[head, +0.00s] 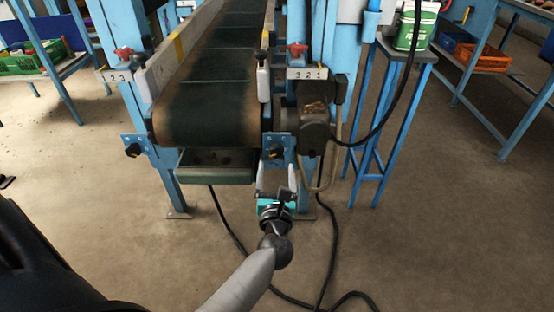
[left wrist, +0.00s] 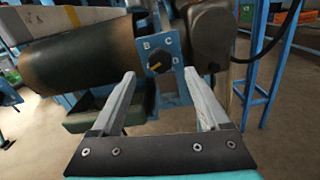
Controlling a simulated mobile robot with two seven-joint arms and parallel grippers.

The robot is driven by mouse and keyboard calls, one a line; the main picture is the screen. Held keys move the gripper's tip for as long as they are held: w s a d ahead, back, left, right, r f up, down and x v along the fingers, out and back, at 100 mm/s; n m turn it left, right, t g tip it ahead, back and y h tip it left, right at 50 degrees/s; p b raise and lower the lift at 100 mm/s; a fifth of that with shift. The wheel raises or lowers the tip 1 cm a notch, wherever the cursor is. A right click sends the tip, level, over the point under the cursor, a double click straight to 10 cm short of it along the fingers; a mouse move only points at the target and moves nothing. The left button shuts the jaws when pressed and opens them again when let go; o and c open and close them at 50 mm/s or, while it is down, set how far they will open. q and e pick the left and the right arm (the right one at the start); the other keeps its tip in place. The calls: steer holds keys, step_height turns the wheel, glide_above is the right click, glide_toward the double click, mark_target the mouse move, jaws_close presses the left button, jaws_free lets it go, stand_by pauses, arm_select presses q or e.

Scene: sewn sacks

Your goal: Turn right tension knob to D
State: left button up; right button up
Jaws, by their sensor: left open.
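The right tension knob (head: 275,153) is a dark knob on a blue plate at the right front end of the conveyor. In the left wrist view the knob (left wrist: 155,64) has a yellow pointer mark, and the plate (left wrist: 165,55) bears letters B, C and D. I cannot tell surely which letter the pointer faces. My left gripper (head: 275,178) is just in front of and below the plate. Its pale fingers (left wrist: 160,74) are open, apart on either side of the knob in that view, with nothing between them. My right gripper is not in view.
The green conveyor belt (head: 207,108) runs back from its front roller. A left knob (head: 133,150) is on another blue plate. A grey motor housing (head: 314,112) stands right of the right knob's plate. Black cables (head: 334,235) lie on the floor, which is clear at the lower right.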

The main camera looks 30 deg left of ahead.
mark_target(277, 154)
arm_select(q)
steer(key=shift+b+x, duration=0.5)
steer(key=shift+x, duration=2.25)
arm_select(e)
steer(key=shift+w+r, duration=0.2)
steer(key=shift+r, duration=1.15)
arm_select(q)
steer(key=shift+c, duration=0.2)
jaws_close()
